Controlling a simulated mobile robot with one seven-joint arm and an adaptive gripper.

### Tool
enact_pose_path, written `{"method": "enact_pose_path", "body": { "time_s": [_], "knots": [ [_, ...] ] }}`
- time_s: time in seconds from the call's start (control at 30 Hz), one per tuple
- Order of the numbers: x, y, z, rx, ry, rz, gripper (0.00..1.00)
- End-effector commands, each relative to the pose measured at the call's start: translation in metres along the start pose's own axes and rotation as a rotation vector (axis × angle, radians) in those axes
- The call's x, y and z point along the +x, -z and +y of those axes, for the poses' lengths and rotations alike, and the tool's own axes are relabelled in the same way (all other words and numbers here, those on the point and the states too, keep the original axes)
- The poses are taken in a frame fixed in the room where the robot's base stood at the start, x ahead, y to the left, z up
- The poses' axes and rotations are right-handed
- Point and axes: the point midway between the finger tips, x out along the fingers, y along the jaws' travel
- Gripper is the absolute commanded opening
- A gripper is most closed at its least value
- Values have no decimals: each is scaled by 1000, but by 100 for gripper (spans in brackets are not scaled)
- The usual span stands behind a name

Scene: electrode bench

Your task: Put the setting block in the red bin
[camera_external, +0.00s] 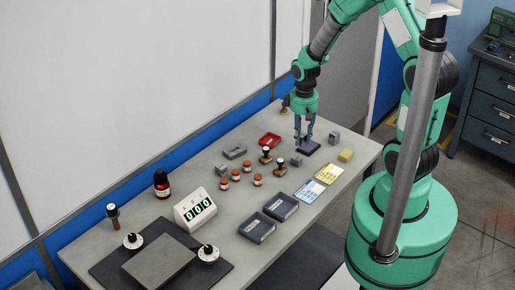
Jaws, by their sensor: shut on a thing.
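The red bin (270,140) is a small, shallow red tray on the far part of the bench. My gripper (304,141) points down to the right of it, just above or at a dark blue square piece (310,148). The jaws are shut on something. At this size I cannot tell whether it is the dark blue piece or a smaller thing hidden between the fingers. A small grey block (334,138) stands right of my gripper and another grey block (296,160) stands in front of it. I cannot tell which thing is the setting block.
A grey fixture (235,152) lies left of the red bin. Copper-coloured pieces (236,175) and dark-knobbed pieces (266,155) stand in front of the bin. A yellow block (346,155), cards (310,191), dark trays (257,228) and a counter display (196,210) occupy the bench (215,240).

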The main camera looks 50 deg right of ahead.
Motion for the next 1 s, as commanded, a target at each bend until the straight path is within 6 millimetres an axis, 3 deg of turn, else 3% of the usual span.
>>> {"method": "enact_pose_path", "body": {
  "time_s": [0.27, 0.47, 1.0],
  "knots": [
    [0, 2, 1, 0, 0, 1, 0],
    [2, 16, 4, 0, 0, 0, 0],
    [10, 104, 28, 0, 0, 0, 0]
  ]
}}
